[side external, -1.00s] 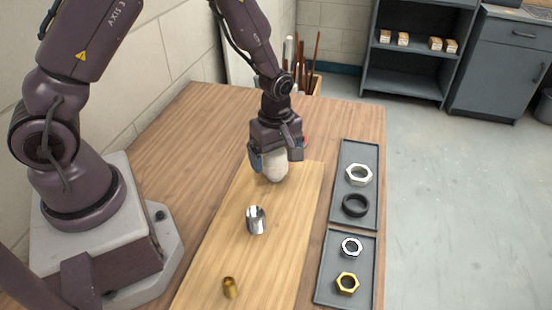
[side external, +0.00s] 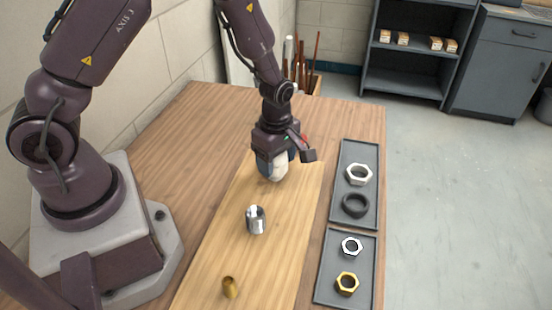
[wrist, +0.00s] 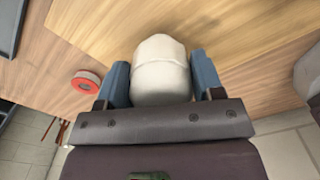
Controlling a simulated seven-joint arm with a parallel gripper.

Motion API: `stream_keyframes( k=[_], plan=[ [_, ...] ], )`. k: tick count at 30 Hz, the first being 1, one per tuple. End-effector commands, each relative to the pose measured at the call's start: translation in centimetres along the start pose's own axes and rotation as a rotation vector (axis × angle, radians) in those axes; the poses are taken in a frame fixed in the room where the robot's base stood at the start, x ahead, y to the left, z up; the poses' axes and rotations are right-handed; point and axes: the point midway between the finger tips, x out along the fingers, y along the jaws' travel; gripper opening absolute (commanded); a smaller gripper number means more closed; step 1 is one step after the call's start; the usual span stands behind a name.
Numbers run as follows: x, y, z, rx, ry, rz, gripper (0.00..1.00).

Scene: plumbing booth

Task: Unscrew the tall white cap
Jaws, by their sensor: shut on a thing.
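The tall white cap (side external: 273,170) stands at the far end of the light wooden board (side external: 285,215), beneath my gripper (side external: 275,168). In the wrist view the white cap (wrist: 161,72) sits between the two blue fingers of my gripper (wrist: 161,82), one on each side. The gripper is shut on it from above. The palm hides the cap's near end, and whatever is beneath the cap is not visible.
A silver fitting (side external: 256,220) and a small brass fitting (side external: 229,287) stand on the board nearer the camera. Two grey trays (side external: 372,217) at the right hold several nuts and rings. A red ring-shaped thing (wrist: 86,82) lies on the table. Brushes stand behind (side external: 301,65).

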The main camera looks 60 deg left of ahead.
Motion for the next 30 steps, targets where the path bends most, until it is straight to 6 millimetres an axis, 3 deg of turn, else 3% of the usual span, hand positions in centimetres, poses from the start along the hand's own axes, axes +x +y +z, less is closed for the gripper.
stream_keyframes(
  k=[3,8,13,19,27,30],
  plan=[
    [-0.03,0.03,0.08,-0.194,0.002,-0.002,0.38],
    [-0.1,0.13,0.02,-0.362,0.002,0.0,0.38],
    [-0.24,0.26,0.01,-0.674,0.002,0.001,0.38],
    [-0.29,0.32,-0.11,-0.858,0.002,0.0,0.38],
    [-0.45,0.42,-0.26,-1.27,0.002,0.0,0.38],
    [-0.47,0.42,-0.26,-1.31,0.001,-0.001,0.38]
  ],
)
